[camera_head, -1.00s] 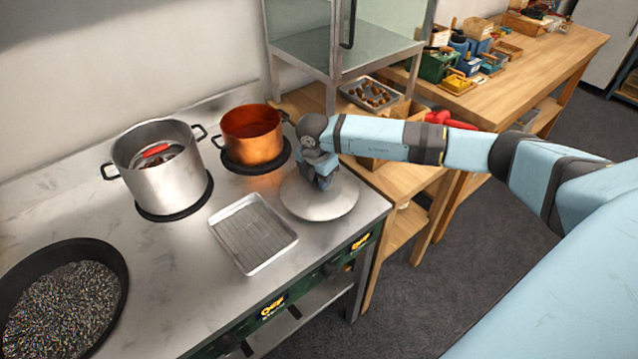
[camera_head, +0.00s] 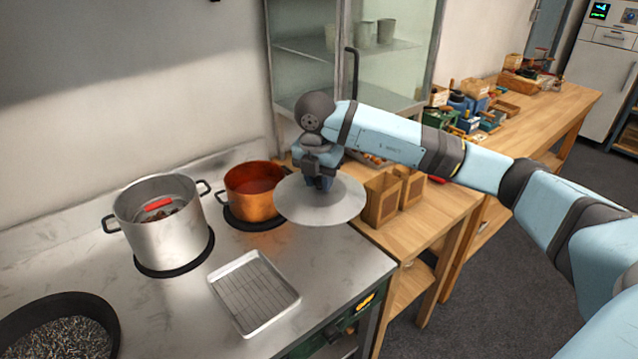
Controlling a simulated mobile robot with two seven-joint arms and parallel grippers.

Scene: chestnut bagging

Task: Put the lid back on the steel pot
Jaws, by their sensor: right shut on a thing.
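The steel pot (camera_head: 165,233) stands open on a dark burner at the left of the steel stove top. Something with a red handle (camera_head: 158,204) shows inside it. My right gripper (camera_head: 320,184) points down and is shut on the round steel lid (camera_head: 340,208) at its middle. The lid is raised above the stove top, right of the copper pot, whose right side it partly covers. The lid's knob is hidden by the fingers. My left gripper is not in view.
The copper pot (camera_head: 253,203) stands between the steel pot and the lid. A tray with a rack (camera_head: 252,290) lies in front, and a dark pan (camera_head: 58,335) at the lower left. Wooden boxes (camera_head: 383,200) and a glass cabinet (camera_head: 395,60) stand right and behind.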

